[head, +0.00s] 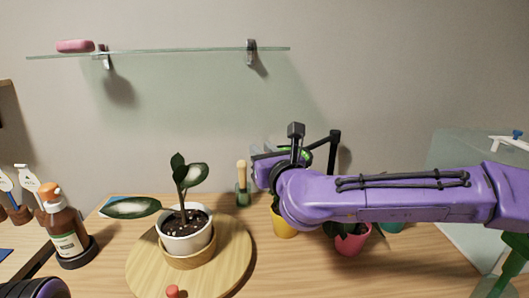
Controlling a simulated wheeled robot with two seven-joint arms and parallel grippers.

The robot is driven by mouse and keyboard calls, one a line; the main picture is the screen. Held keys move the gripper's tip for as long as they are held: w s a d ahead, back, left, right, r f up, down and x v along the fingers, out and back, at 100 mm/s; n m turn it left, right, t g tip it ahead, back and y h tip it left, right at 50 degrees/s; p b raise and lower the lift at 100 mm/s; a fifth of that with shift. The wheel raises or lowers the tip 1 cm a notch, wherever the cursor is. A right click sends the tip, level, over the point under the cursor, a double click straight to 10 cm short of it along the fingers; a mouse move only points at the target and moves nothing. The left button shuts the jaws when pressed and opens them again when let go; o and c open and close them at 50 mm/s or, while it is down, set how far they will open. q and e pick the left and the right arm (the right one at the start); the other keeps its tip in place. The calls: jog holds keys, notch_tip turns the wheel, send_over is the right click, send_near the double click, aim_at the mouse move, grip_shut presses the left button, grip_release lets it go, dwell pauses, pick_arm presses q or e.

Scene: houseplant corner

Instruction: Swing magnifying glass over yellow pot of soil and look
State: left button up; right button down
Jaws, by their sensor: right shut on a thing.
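The yellow pot (285,223) stands on the wooden table right of centre, partly covered by my right arm; its soil is hidden. The magnifying glass shows as a black jointed arm (334,150) and a bit of green rim (305,153) behind and above my right wrist. The rim is above and slightly right of the yellow pot; whether it is straight over the soil I cannot tell. My right gripper (273,165) is shut on the magnifying glass, its fingertips mostly hidden by my wrist.
A white potted plant (185,239) stands on a round wooden board (138,270) left of centre. A pink pot (351,243) is right of the yellow pot under my arm. A brown bottle (66,232) stands at left. A glass shelf (180,51) hangs above.

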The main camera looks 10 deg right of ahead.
jog(key=c, duration=1)
grip_release()
jog(key=shift+r, duration=0.2)
jog(key=shift+s, duration=0.1)
jog(key=shift+f, duration=0.1)
jog(key=shift+s+d, duration=0.1)
jog(key=shift+s, duration=0.2)
jog(key=s, duration=0.3)
jog(key=s+d+b, duration=0.1)
jog(key=s, duration=0.2)
jog(key=s+b, duration=0.1)
jog(key=s, duration=0.2)
jog(key=shift+s+d, duration=0.25)
jog(key=shift+s, duration=0.15)
